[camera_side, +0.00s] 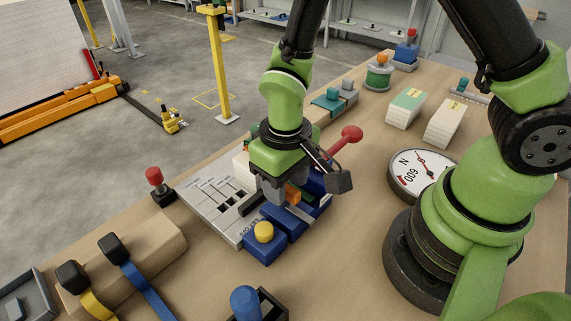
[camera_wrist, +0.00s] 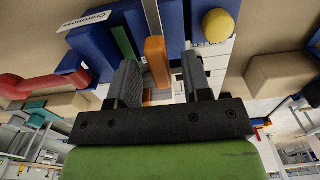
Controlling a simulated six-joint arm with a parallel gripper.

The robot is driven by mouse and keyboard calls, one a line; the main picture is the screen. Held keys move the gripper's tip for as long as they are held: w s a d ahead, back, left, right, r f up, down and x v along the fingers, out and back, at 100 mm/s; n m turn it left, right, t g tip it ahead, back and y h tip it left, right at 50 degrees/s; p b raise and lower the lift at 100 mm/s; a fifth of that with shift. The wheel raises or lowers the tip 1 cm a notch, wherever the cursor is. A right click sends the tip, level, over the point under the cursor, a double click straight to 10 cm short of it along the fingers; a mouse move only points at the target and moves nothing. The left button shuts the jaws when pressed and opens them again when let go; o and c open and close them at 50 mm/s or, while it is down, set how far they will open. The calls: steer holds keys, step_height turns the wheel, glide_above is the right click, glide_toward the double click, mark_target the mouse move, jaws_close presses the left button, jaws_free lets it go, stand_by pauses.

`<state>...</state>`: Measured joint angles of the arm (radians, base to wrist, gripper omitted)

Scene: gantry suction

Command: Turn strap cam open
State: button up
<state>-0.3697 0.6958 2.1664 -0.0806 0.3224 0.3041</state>
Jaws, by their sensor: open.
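My gripper (camera_side: 278,192) points down over a blue fixture (camera_side: 283,222) with a yellow button (camera_side: 264,231). An orange upright tab (camera_side: 292,192) stands at the fixture by the fingers. In the wrist view my gripper (camera_wrist: 160,78) is open, and the orange tab (camera_wrist: 157,65) lies between its two fingers with gaps on both sides. A green tab (camera_wrist: 122,41) is beside it. I cannot tell for sure which part is the strap cam. A yellow strap (camera_side: 95,303) and a blue strap (camera_side: 148,285) with black end blocks cross a tan box (camera_side: 165,240), far from my gripper.
A red-ball lever (camera_side: 350,134) rises just right of my wrist. A white panel with slots (camera_side: 212,205) lies left of the fixture. A round dial (camera_side: 422,172) and white stacks (camera_side: 445,122) are to the right. A red knob (camera_side: 154,177) stands at the table's left edge.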

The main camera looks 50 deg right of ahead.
step_height(320, 180, up, 10)
steer(key=shift+f, duration=0.25)
steer(key=s+d+r+m+t+y, duration=0.1)
steer(key=s+d+r+m+t, duration=0.1)
steer(key=s+r, duration=0.3)
steer(key=s+d+r+m+t+y, duration=0.1)
steer(key=s+d+r+t, duration=0.3)
steer(key=r, duration=0.4)
steer(key=shift+s+d+r+m+t, duration=0.4)
steer(key=shift+s+t, duration=0.2)
